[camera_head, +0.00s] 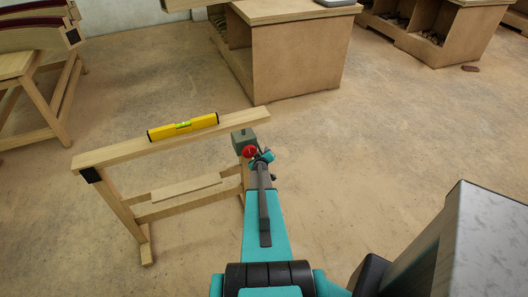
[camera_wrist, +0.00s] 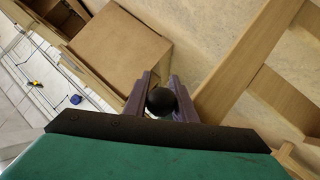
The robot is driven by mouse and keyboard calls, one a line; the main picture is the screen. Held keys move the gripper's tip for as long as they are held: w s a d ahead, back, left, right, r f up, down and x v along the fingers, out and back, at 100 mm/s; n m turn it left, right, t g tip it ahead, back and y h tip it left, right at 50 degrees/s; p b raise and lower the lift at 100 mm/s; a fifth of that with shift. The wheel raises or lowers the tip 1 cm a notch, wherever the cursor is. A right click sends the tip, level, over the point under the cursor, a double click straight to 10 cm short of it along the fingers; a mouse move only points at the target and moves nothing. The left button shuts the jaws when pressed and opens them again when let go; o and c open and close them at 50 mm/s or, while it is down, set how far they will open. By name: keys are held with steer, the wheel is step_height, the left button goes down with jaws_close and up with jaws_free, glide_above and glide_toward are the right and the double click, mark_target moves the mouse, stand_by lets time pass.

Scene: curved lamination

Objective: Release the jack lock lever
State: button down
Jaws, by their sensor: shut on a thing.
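My gripper (camera_head: 263,157) reaches to the right end of a wooden sawhorse, beside a small dark green box (camera_head: 244,139) with a round red part (camera_head: 249,151) on its near side. In the wrist view, my gripper's two dark fingers (camera_wrist: 161,98) close around a round black knob (camera_wrist: 160,101), which looks like the end of the jack lock lever. The lever's arm is hidden behind the knob and fingers. I cannot tell from these views at what angle the lever stands.
The sawhorse (camera_head: 110,154) carries a yellow spirit level (camera_head: 183,127) on its top beam. A wooden bench (camera_head: 300,55) stands behind it. A grey metal-topped block (camera_head: 480,245) fills the lower right. Bare floor lies to the right of the sawhorse.

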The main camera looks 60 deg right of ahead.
steer(key=shift+a+f, duration=0.15)
steer(key=shift+a, duration=0.1)
steer(key=c, duration=1.7)
jaws_free()
steer(key=shift+o, duration=0.6)
steer(key=shift+d, duration=0.15)
steer(key=shift+r, duration=0.2)
steer(key=shift+s, duration=0.1)
steer(key=b+v, duration=0.2)
steer(key=v, duration=1.1)
steer(key=shift+a, duration=0.45)
steer(key=shift+r, duration=0.1)
steer(key=shift+c, duration=0.3)
